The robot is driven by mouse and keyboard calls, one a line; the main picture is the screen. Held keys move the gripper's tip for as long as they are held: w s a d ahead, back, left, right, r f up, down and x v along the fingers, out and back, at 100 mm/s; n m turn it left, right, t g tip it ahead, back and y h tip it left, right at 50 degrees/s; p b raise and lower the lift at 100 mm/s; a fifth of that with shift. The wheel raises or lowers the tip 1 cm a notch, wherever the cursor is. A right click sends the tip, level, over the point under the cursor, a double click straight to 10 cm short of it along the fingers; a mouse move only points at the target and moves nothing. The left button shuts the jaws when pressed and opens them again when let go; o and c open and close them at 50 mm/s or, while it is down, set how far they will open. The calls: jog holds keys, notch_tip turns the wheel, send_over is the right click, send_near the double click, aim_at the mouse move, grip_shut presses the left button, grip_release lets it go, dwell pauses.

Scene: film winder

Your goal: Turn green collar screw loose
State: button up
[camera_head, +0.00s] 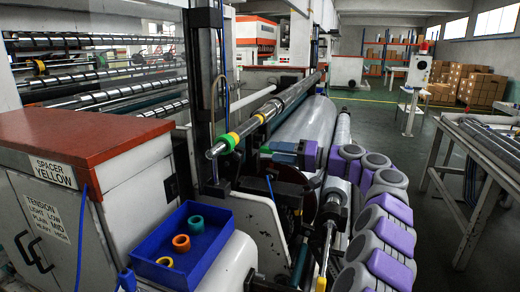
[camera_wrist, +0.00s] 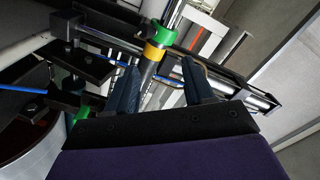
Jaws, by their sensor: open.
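The green collar (camera_head: 222,146) sits near the front end of a long metal shaft in the head view, with a yellow ring just behind it. In the wrist view the green collar (camera_wrist: 160,35) is at the top centre, and a yellow ring (camera_wrist: 153,51) is next to it on the side nearer my gripper. The collar's screw is too small to make out. My gripper (camera_wrist: 160,66) is open, its two dark blue fingers apart and nothing held. In the head view my gripper (camera_head: 265,149) is right of the collar, apart from it.
A blue tray (camera_head: 222,240) with several coloured rings stands at the front on the machine. A red-topped cabinet (camera_head: 75,140) labelled SPACER YELLOW is at left. A large film roll (camera_head: 308,125) lies behind my gripper. A roller table (camera_head: 490,140) is at right, past open floor.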

jog(key=p+v, duration=0.1)
jog(key=v, duration=0.5)
jog(key=shift+s+d, duration=0.15)
jog(key=shift+d, duration=0.2)
